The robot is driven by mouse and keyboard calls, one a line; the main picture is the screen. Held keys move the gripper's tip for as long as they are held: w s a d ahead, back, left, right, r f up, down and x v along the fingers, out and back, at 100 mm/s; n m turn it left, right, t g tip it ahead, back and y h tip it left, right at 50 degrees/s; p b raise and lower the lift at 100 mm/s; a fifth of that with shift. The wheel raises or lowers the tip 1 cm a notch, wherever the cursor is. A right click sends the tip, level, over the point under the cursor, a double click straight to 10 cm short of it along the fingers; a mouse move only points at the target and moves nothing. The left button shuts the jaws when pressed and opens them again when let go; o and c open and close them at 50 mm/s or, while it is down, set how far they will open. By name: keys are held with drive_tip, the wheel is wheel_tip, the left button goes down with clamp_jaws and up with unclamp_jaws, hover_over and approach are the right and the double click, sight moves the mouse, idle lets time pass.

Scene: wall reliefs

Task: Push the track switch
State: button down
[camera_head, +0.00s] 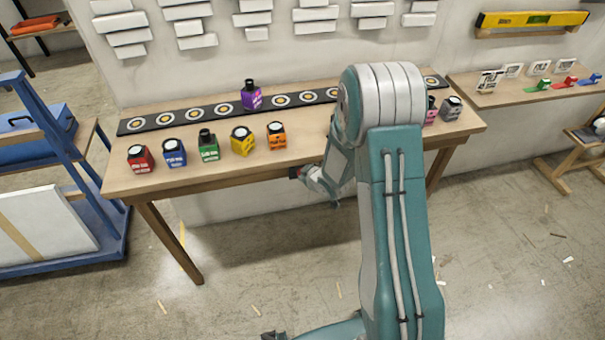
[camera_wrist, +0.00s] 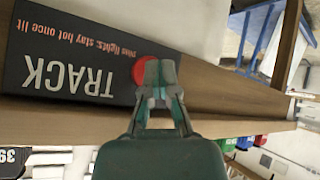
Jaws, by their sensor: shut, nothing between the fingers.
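The track switch is a round red button (camera_wrist: 139,70) at the end of a black panel (camera_wrist: 60,65) lettered "TRACK" on the table's front edge. The wrist view shows the panel upside down. My gripper (camera_wrist: 158,66) is shut and empty, its fingertips overlapping the button's right side in that view. I cannot tell whether they touch it. In the head view my gripper (camera_head: 306,174) is at the front edge of the wooden table (camera_head: 230,172); a small red and dark spot shows at its tip. My arm hides part of the table.
A black strip with ringed discs (camera_head: 165,121) runs along the table's back; a purple bottle (camera_head: 251,96) stands on it. Several coloured bottles, including a green one (camera_head: 208,146), stand in front. A blue rack (camera_head: 60,160) is at left. The floor before the table is mostly clear.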

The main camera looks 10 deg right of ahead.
drive_tip(key=shift+s, duration=0.35)
drive_tip(key=s, duration=0.6)
idle(0.5)
